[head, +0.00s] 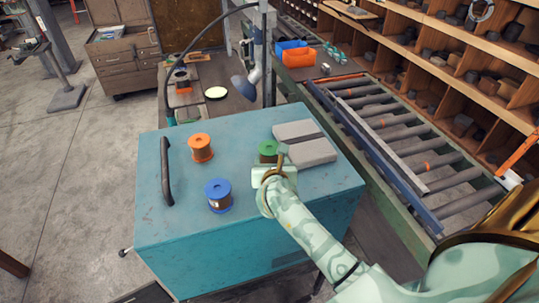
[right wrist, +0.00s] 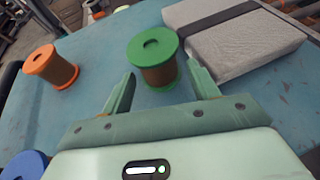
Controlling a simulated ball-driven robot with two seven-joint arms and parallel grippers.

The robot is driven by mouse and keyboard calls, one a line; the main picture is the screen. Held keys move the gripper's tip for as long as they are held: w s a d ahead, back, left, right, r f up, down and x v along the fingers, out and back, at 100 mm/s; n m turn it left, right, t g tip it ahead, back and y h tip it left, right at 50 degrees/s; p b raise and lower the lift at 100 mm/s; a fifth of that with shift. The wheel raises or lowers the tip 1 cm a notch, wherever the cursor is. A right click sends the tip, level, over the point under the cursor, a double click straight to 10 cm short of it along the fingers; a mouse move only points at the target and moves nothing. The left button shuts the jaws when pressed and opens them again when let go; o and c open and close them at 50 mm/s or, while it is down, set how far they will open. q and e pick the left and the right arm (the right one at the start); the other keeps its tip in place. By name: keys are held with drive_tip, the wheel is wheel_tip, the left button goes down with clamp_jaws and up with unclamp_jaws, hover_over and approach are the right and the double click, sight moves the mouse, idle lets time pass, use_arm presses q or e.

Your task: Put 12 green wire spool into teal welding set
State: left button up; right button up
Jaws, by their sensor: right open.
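The green wire spool (head: 267,147), with brown wire, stands upright on the top of the teal box (head: 250,120), which I take for the teal welding set. My right gripper (head: 272,166) hides its lower part in the head view. In the right wrist view the green spool (right wrist: 158,60) stands at the mouth of my right gripper (right wrist: 161,78). The fingers are open, one tip on each side of its near part, with gaps showing. I see no hold on it. My left gripper is not in view.
An orange spool (head: 201,148) and a blue spool (head: 218,196) stand on the same top, left of the green one. Grey blocks (head: 310,152) lie close on its right. A black handle (head: 167,170) lines the left edge. A roller conveyor (head: 410,150) runs at right.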

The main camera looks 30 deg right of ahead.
sight(270, 159)
drive_tip(key=x, duration=0.5)
drive_tip(key=shift+w, duration=0.45)
drive_tip(key=shift+s, duration=0.1)
drive_tip(key=c, duration=1)
drive_tip(key=shift+r, duration=0.15)
clamp_jaws()
